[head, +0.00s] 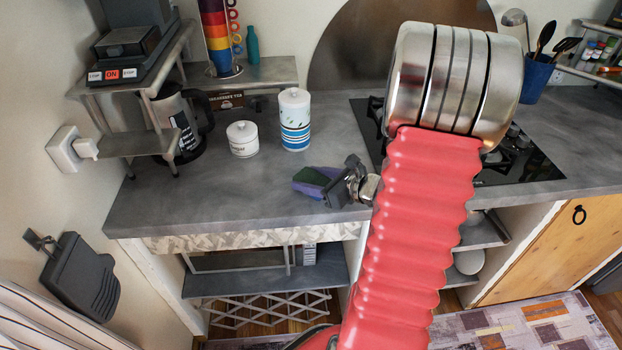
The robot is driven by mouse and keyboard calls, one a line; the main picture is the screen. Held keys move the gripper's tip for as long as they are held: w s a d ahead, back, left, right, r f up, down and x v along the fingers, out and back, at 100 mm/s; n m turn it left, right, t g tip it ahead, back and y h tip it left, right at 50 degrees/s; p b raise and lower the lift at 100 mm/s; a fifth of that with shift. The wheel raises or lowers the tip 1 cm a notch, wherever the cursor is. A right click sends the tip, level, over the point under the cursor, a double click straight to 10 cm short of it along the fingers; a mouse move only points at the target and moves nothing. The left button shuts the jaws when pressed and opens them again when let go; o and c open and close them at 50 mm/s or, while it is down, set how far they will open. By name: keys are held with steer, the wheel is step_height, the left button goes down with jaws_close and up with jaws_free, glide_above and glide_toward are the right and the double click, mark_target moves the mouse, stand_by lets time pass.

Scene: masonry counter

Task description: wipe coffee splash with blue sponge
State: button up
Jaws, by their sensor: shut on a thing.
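The blue sponge (313,177), blue-purple with a dark green part, is at the counter's front half, left of my arm. My gripper (330,188) is shut on its right end. The sponge is low over the grey counter (185,200); I cannot tell whether it touches the surface. I make out no coffee splash; it may be hidden under the sponge or behind my arm.
A white sugar pot (243,139) and a taller blue-striped canister (295,120) stand behind the sponge. A dark coffee pot (178,125) is at the left under a shelf. A black hob (530,160) lies right of my arm. The counter's left front is clear.

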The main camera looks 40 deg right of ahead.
steer(key=shift+w+a, duration=0.3)
steer(key=shift+a, duration=0.25)
steer(key=shift+w+a, duration=0.3)
steer(key=shift+a, duration=0.25)
steer(key=shift+w+a+r, duration=0.1)
steer(key=shift+w+a, duration=0.05)
steer(key=shift+w, duration=0.05)
steer(key=shift+r, duration=3.85)
